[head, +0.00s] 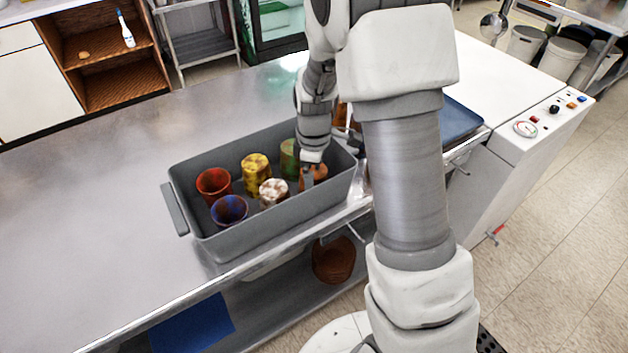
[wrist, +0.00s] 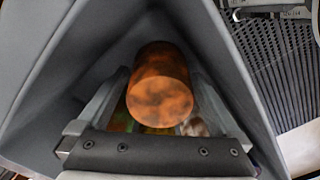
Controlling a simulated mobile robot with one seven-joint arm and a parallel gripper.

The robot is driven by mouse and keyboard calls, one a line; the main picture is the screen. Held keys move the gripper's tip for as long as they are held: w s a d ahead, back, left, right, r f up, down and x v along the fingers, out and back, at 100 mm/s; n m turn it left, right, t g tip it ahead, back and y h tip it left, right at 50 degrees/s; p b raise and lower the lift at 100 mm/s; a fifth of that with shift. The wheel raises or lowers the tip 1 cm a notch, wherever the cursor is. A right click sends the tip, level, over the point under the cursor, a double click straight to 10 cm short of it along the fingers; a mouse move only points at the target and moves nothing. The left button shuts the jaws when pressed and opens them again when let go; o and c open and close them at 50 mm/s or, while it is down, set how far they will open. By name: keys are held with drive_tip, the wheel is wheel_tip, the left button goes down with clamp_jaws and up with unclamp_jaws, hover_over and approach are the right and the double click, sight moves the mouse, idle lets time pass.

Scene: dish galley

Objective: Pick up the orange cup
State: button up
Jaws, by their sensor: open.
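The orange cup (head: 319,172) is at the right end of the grey bin (head: 263,245), partly hidden by my gripper (head: 309,176) in the head view. In the wrist view the orange cup (wrist: 160,92) shows its round, mottled orange-brown end between the two fingers of my gripper (wrist: 158,76). The fingers are apart, one on each side of the cup. I cannot tell whether either finger touches it.
The bin also holds a red cup (head: 213,183), a blue cup (head: 229,209), a yellow cup (head: 256,168), a white-brown cup (head: 273,191) and a green cup (head: 289,155). Bin walls stand close around my gripper. The steel counter (head: 90,190) is clear at left.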

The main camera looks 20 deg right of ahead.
drive_tip(key=c, duration=1.1)
